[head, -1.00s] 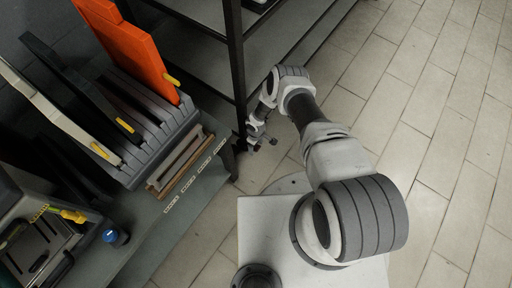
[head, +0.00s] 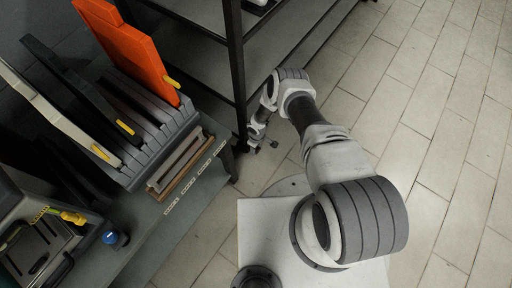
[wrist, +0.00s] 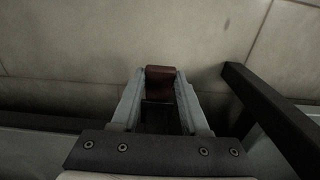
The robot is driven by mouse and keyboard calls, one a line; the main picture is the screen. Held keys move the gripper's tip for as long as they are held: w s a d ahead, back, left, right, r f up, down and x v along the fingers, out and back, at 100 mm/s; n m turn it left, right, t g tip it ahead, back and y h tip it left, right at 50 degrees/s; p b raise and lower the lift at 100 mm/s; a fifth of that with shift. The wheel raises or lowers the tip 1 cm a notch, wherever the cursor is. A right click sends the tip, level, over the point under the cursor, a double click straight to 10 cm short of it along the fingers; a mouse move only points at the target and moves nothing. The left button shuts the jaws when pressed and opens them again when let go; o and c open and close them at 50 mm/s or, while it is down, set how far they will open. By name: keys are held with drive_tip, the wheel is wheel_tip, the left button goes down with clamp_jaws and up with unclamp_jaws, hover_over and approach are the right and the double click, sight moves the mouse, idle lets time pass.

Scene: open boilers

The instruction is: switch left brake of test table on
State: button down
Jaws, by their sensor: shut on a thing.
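In the wrist view, my gripper (wrist: 160,88) has its two grey fingers closed around a dark red tab (wrist: 160,74), which looks like the brake. Its lower part is in dark shadow, so I cannot tell its on or off position. In the head view, my gripper (head: 255,143) is small and low, close to the front right corner of the table (head: 205,188) and the black rack post. The tab cannot be made out there.
The black shelf rack (head: 238,75) stands right behind the gripper. An orange panel (head: 135,50) and other panels stand in a grey slotted holder (head: 165,140) on the table. A dark bar (wrist: 275,115) lies close on the right in the wrist view. Tiled floor at right is clear.

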drive_tip(key=shift+s+d+f+t+y+p, duration=0.25)
drive_tip(key=shift+f+t+y+p, duration=0.3)
drive_tip(key=shift+y, duration=0.35)
drive_tip(key=shift+d+f+t+y+b, duration=0.1)
drive_tip(key=shift+f+t+y+b, duration=0.25)
drive_tip(key=shift+t+y, duration=0.4)
drive_tip(key=shift+c, duration=2)
unclamp_jaws()
drive_tip(key=shift+r, duration=0.2)
